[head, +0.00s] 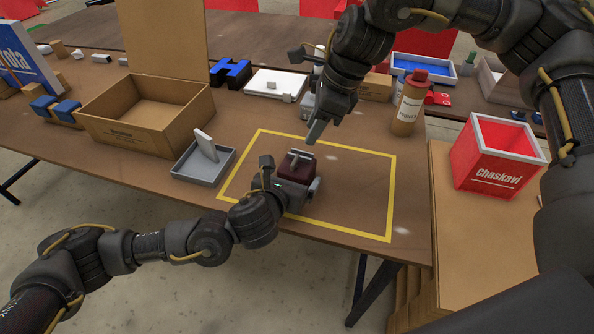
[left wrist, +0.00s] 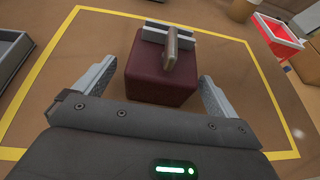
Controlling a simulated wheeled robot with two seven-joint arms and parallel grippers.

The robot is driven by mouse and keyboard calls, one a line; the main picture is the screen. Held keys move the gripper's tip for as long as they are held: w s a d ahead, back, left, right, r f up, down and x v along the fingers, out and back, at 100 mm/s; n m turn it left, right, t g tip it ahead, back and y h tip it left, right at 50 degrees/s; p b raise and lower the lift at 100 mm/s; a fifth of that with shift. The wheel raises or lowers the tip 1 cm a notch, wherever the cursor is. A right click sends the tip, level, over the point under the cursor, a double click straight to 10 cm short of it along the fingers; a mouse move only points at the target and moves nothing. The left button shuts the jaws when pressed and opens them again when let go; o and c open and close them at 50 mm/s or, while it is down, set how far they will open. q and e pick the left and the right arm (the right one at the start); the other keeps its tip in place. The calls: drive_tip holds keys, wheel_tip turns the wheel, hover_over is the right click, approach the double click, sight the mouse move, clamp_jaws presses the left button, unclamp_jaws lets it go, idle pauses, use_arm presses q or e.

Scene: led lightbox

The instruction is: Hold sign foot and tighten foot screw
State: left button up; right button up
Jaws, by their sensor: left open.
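The sign foot looks like a dark red block (head: 297,168) with a light grey bar on top, standing inside the yellow outline. In the left wrist view the block (left wrist: 160,82) carries a grey bar (left wrist: 182,42) and a thin brownish piece (left wrist: 171,48) crossing it, perhaps the screw. My left gripper (head: 299,180) is open around the block. Its fingers (left wrist: 158,72) stand on both sides with visible gaps. My right gripper (head: 317,131) points down above and behind the block, apart from it. Whether its jaws are open is unclear.
A grey tray (head: 196,178) with a light plate leaning in it stands left of the yellow outline (head: 338,149). Behind it is an open cardboard box (head: 100,122). A brown bottle (head: 407,112) stands at the back right, a red bin (head: 468,166) farther right. The outline's right half is clear.

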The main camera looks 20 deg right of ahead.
sight(297, 171)
use_arm(q)
drive_tip(key=shift+x, duration=2.05)
drive_tip(key=c, duration=1.4)
drive_tip(key=o, duration=0.6)
drive_tip(key=c, duration=0.4)
drive_tip(key=shift+o, duration=0.2)
